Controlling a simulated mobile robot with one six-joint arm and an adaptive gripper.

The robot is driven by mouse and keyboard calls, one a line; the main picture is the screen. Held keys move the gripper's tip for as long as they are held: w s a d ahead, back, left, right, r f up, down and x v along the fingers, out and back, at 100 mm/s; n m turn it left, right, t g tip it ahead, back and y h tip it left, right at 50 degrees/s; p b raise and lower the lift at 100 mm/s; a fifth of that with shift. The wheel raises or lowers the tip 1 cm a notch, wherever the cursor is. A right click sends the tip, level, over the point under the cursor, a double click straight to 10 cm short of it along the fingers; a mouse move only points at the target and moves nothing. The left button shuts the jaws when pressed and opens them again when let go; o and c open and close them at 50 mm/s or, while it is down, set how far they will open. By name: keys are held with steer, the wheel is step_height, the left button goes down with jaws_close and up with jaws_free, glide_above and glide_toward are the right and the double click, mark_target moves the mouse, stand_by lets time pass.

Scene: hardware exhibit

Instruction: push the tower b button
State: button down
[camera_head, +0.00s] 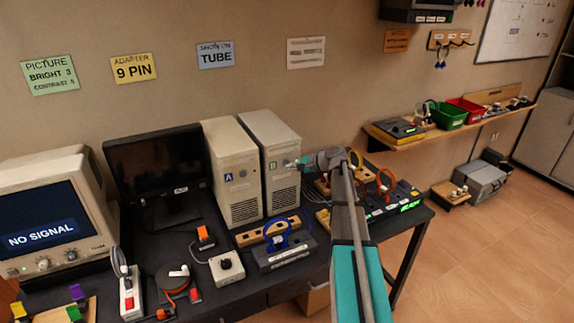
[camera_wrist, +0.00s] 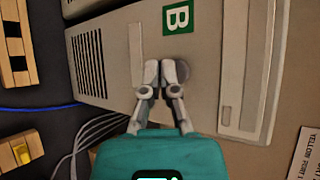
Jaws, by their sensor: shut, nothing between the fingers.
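Tower B (camera_head: 283,134) is a beige computer case with a green B label, standing on the dark table beside tower A (camera_head: 232,150). In the wrist view, tower B (camera_wrist: 215,105) fills the middle, with its B label (camera_wrist: 177,16) at the top. A round grey button (camera_wrist: 184,69) shows on its front panel, partly hidden by my right fingertip. My gripper (camera_wrist: 160,70) is shut and empty, its fingertips at the front panel and overlapping the button's left edge. I cannot tell whether they touch it. In the head view my gripper (camera_head: 297,163) is at tower B's front.
A CRT monitor (camera_head: 45,215) reads NO SIGNAL at the left, with a dark flat screen (camera_head: 157,165) beside it. A blue-handled device (camera_head: 283,252) and a grey box with a knob (camera_head: 227,268) lie in front of the towers. Grey cables (camera_wrist: 95,135) show in the wrist view.

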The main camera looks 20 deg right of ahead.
steer(key=s, duration=0.6)
stand_by(0.5)
stand_by(2.1)
